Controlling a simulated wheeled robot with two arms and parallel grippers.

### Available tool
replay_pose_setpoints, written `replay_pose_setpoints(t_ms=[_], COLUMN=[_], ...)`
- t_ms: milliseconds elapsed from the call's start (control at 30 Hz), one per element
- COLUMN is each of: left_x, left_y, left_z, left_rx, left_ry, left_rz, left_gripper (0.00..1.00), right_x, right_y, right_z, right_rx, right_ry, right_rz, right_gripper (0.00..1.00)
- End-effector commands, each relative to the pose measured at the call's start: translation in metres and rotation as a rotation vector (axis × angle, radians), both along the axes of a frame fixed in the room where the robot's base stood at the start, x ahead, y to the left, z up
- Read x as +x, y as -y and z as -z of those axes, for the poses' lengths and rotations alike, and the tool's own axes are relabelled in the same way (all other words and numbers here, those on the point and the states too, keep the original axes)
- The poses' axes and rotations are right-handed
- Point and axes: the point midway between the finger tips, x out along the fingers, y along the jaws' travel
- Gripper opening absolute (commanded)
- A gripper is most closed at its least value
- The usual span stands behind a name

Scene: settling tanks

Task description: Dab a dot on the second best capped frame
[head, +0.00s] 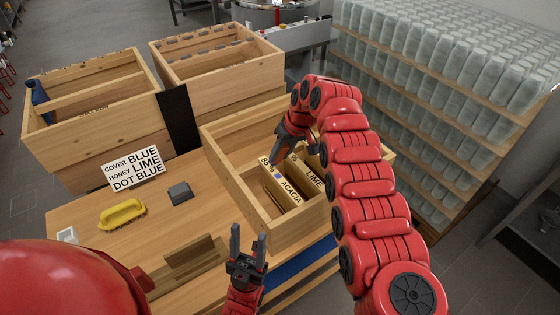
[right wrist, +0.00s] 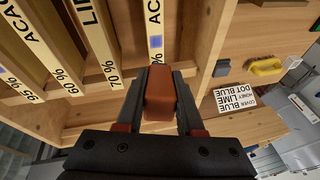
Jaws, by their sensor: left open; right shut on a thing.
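My right gripper (head: 278,150) is over the far left part of the open wooden box (head: 218,150). In the right wrist view it is shut on a red-brown block (right wrist: 160,92). Further frames read 60 % and 95 %. My left gripper (head: 248,250) is open and empty in front of the box.
A sign (head: 133,168) reads cover blue, honey lime, dot blue. A yellow brush (head: 122,214) and a dark grey block (head: 180,193) lie on the table. A slotted wooden stand (head: 190,262) is at the front. Other wooden boxes (head: 215,68) stand behind; jar shelves (head: 430,85) are right.

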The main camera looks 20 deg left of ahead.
Motion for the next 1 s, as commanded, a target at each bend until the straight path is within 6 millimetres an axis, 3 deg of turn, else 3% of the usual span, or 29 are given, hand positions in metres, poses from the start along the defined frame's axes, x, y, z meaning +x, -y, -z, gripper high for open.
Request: replay_pose_setpoints(t_ms=[600,1000], left_x=[0.0,0.0], left_y=[0.0,0.0], left_z=[0.007,0.007], left_rx=[0.0,0.0], left_ry=[0.0,0.0], left_rz=[0.0,0.0], left_gripper=[0.5,0.5], right_x=[0.0,-0.001], right_y=[0.007,0.008], right_z=[-0.052,-0.055], right_rx=[-0.001,-0.002], right_ry=[-0.005,-0.005], right_rz=[0.005,0.005], right_gripper=[0.0,0.0])
